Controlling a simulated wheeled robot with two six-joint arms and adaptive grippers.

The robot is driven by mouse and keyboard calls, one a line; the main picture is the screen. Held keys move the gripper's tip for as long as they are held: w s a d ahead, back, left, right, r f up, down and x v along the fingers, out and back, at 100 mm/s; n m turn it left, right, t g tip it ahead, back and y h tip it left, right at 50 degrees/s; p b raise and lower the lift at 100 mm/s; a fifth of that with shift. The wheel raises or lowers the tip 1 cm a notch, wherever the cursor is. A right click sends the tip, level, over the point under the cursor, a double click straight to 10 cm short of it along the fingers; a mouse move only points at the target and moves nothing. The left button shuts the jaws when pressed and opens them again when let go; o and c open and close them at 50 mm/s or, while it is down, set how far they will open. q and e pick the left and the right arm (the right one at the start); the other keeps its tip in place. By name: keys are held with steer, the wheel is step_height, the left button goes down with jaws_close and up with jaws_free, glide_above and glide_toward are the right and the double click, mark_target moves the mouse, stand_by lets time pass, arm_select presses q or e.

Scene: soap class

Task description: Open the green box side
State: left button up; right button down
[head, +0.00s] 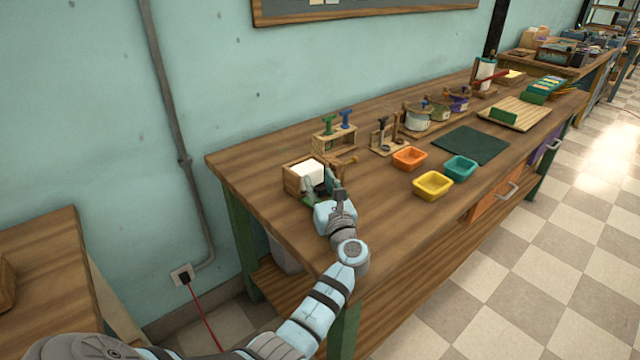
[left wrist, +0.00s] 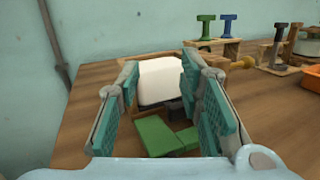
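A small wooden box (head: 290,181) stands near the left end of the workbench with a white block (head: 308,174) in it. In the left wrist view the white block (left wrist: 160,82) shows between the fingers, with the green side (left wrist: 154,136) low in front of it. A second, smaller green piece (left wrist: 188,138) lies beside it. My left gripper (head: 332,189) is at the front of the box. Its two teal-padded fingers are apart, with the green pieces seen between them; contact cannot be told. My right gripper is not in view.
A wooden stand with a green and a blue stamp (head: 328,125) is just behind the box. Orange (head: 409,158), yellow (head: 433,186) and teal (head: 459,168) trays and a dark green mat (head: 472,145) lie to the right. The bench front between box and trays is clear.

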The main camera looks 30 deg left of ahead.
arm_select(q)
steer(key=v, duration=0.7)
steer(key=shift+s+d+f, duration=0.1)
steer(key=shift+s+d, duration=0.15)
